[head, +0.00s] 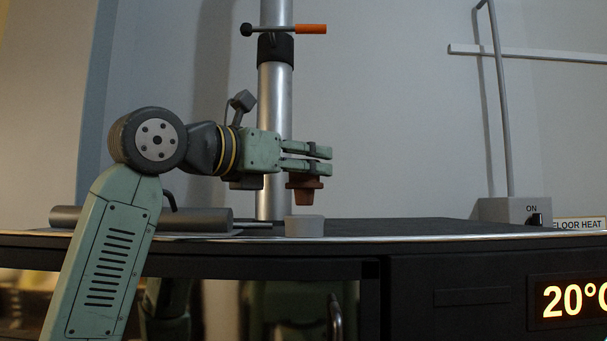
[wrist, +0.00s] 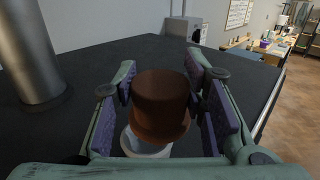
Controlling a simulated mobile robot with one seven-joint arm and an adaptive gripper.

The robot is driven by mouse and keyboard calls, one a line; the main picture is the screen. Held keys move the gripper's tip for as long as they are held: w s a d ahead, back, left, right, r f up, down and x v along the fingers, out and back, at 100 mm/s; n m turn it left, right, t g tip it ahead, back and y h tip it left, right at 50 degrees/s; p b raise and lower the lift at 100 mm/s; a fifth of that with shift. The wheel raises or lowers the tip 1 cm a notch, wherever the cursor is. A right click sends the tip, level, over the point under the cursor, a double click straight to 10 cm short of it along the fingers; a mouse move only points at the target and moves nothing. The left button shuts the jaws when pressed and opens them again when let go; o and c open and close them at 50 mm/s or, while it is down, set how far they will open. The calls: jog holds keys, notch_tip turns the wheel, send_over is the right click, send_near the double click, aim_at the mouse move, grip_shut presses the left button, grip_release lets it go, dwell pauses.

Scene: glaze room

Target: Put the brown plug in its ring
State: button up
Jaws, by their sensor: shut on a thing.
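The brown plug (head: 305,191) is a stepped piece with a wide flange and a narrower lower end. My gripper (head: 325,160) is shut on it and holds it upright in the air. In the wrist view the brown plug (wrist: 161,103) sits between the pads of my gripper (wrist: 165,100). A pale grey ring (head: 304,226) stands on the dark worktop below the plug, with a visible gap between them. In the wrist view the ring (wrist: 145,148) shows partly behind and below the plug; its opening is mostly hidden.
A metal column (head: 275,130) with an orange-handled clamp (head: 310,29) rises behind the gripper. A grey cylinder (head: 140,217) lies on the worktop (head: 400,227) at left. A switch box (head: 515,210) with a thin post stands at right. The worktop between ring and box is clear.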

aim_at(304, 189)
jog(key=shift+w, duration=1)
jog(key=shift+w+f, duration=0.1)
jog(key=shift+f, duration=0.15)
jog(key=shift+f+p, duration=0.6)
jog(key=shift+f, duration=1)
jog(key=shift+f, duration=0.3)
jog(key=o, duration=1.2)
jog(key=shift+r, duration=0.15)
